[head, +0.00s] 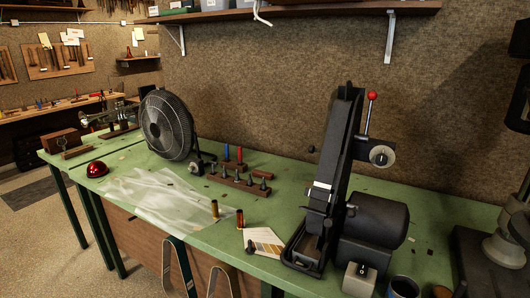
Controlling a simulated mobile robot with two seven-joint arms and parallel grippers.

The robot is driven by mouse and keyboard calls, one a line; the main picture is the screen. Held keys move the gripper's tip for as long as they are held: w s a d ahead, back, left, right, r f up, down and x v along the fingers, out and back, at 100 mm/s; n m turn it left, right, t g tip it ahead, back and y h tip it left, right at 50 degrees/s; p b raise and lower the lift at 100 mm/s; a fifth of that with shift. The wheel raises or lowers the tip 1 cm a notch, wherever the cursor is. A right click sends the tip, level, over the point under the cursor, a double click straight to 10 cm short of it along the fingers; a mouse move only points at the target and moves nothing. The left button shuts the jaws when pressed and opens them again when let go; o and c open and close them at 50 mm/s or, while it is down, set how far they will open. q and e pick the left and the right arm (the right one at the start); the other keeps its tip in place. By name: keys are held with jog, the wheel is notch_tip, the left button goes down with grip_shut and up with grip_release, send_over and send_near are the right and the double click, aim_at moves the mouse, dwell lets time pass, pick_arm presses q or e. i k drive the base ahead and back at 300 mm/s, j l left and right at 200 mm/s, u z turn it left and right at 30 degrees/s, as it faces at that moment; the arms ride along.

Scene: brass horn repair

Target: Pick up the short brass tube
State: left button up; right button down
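A short brass-coloured tube (214,209) stands upright near the front edge of the green workbench (185,230), beside a crumpled clear plastic sheet (150,197). A second small cylinder (239,218), reddish-brown with a brass-coloured part, stands just to its right. The two are close together but apart. Neither of my grippers shows in the head view, and nothing is touching the tube.
Behind are a wooden rack of small tools (240,181) and a black fan (168,126). A red dome (97,169) sits left. Straps hang from the front edge.

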aim_at(214, 203)
jog(key=i+j+z, duration=0.2)
jog(key=j, duration=0.15)
jog(key=i+j+z, duration=0.2)
jog(key=j, duration=0.2)
jog(key=i+j+z, duration=0.2)
jog(key=j, duration=0.2)
jog(key=j+z, duration=0.2)
jog(key=j, duration=0.2)
